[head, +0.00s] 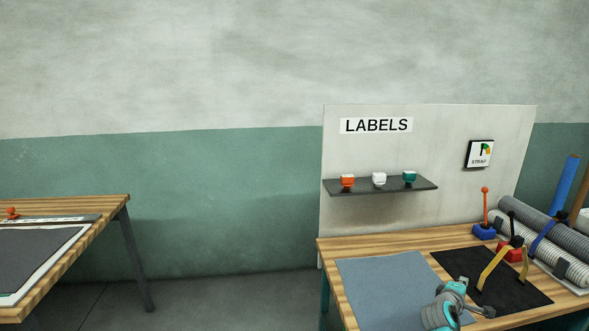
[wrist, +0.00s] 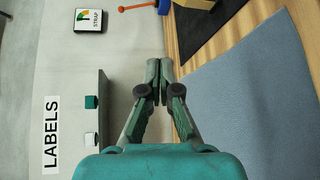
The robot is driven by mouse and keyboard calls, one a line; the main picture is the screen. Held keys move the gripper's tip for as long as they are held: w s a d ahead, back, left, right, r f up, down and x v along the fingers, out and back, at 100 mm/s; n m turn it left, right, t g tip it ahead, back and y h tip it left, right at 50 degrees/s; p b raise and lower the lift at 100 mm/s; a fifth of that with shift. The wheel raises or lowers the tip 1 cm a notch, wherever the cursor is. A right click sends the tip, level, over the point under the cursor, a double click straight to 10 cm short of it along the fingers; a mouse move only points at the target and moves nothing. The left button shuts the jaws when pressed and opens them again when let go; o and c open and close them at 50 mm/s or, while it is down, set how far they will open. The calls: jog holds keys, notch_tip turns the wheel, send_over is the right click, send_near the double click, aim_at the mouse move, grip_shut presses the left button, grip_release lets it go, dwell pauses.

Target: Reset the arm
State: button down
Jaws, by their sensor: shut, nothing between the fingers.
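My gripper (wrist: 159,70) is in the middle of the wrist view, with its two grey fingers together and nothing between them. Beyond and around it are the pale board and the wooden table edge. My teal and grey arm (head: 442,312) shows at the bottom right of the head view, over the workbench (head: 385,247). It partly covers the blue-grey mat (head: 385,285), which also shows at the right of the wrist view (wrist: 255,100). No object is held.
A shelf (head: 400,188) carries orange, white and teal items below the LABELS sign (head: 376,125). A black mat (head: 520,290) with a yellow strap (head: 490,270), a blue-based orange lever (head: 485,215) and grey rolls (head: 540,235) crowd the right. Another table (head: 110,215) stands left, with open floor between.

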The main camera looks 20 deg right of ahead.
jog(key=a+f, duration=0.2)
jog(key=a, duration=0.1)
jog(key=a+f+t+y, duration=0.1)
jog(key=a+f, duration=0.2)
jog(key=a, duration=0.1)
jog(key=s+a+f+t+y, duration=0.1)
jog(key=a+f, duration=0.2)
jog(key=shift+a, duration=0.3)
jog(key=s+a+f+t+y, duration=0.2)
jog(key=s+a+f, duration=0.2)
jog(key=a, duration=0.5)
jog(key=s+a+f+t+y, duration=0.1)
jog(key=s+a+f+y, duration=0.2)
jog(key=a, duration=0.6)
jog(key=s+a+f+m+t+y, duration=0.2)
jog(key=s+a+y, duration=0.1)
jog(key=s+a, duration=1.25)
jog(key=s+a+r+m+t+y, duration=0.1)
jog(key=s+a+r+m+y, duration=0.1)
jog(key=s+a+r, duration=0.4)
jog(key=s+a+r+m+y, duration=0.2)
jog(key=s+a+r, duration=0.4)
jog(key=s+r, duration=0.5)
jog(key=s, duration=0.2)
jog(key=shift+s+t+y, duration=0.3)
jog(key=shift+t+y, duration=0.1)
